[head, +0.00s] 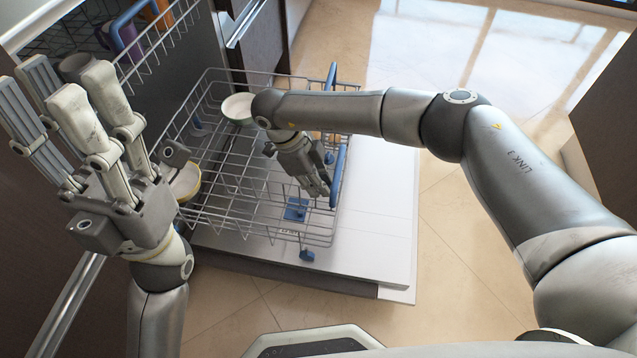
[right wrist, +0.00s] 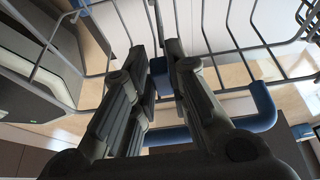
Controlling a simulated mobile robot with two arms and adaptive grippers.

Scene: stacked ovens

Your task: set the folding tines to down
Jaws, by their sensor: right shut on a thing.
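The lower dishwasher rack (head: 265,239) is pulled out over the open white door. I cannot pick out the folding tines clearly or tell whether they stand up or lie down. My right gripper (head: 322,190) reaches down at the rack's right side, beside a blue bar (head: 339,175). In the right wrist view my right gripper (right wrist: 161,50) has its fingers close on either side of a small blue part (right wrist: 160,76) and is shut on it. A curved blue bar (right wrist: 263,108) shows below and right of it. My left gripper (head: 66,88) is raised at the left, open and empty.
A white bowl (head: 237,108) and a yellow-rimmed dish (head: 186,182) sit in the rack's left part. An upper rack (head: 160,52) holds cups at the top left. The open door (head: 385,215) lies beneath. Tiled floor (head: 450,255) is clear to the right.

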